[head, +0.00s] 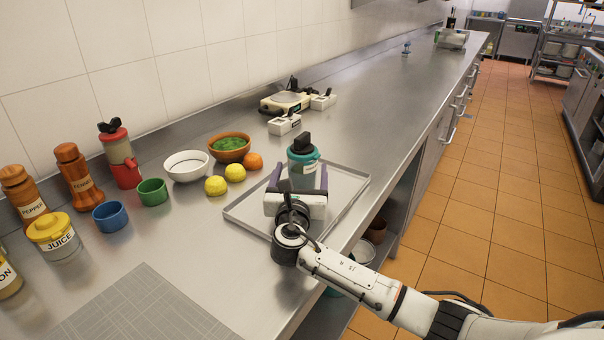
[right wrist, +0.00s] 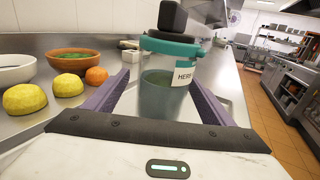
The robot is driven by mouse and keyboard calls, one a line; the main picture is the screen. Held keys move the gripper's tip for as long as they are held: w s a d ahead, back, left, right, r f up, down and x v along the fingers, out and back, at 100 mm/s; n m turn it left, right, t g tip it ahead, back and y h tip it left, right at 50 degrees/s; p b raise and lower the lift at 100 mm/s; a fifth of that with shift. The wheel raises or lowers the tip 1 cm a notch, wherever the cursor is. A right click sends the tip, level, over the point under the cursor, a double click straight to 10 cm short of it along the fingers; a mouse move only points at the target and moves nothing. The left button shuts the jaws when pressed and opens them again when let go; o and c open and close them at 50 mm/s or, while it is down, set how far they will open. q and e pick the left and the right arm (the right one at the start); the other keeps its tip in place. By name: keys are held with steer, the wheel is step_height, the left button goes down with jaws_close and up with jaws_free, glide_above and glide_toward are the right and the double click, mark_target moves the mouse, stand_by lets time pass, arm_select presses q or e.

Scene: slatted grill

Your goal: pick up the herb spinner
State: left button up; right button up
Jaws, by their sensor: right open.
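The herb spinner (head: 303,166) is a teal-lidded jar with a black knob on top. It stands upright on the metal tray (head: 349,183). In the right wrist view the herb spinner (right wrist: 168,85) shows a white label reading "HERB". My right gripper (head: 296,178) reaches in over the tray from the lower right. Its purple fingers are open, one on each side of the jar. In the right wrist view the gripper (right wrist: 165,95) shows a gap between the left finger and the jar; the right finger is close to it. The jar's lower part is partly hidden by the gripper in the head view. My left gripper is not in view.
Left of the tray are lemons (head: 215,186), an orange (head: 253,161), a white bowl (head: 186,166) and a bowl of greens (head: 229,147). A white kitchen scale (head: 286,102) stands behind.

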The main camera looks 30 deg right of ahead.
steer(key=x, duration=0.4)
steer(key=shift+s+d+f, duration=0.1)
steer(key=shift+s+f, duration=0.05)
steer(key=shift+f, duration=0.05)
steer(key=c, duration=1.4)
steer(key=shift+r, duration=0.1)
steer(key=shift+r, duration=0.1)
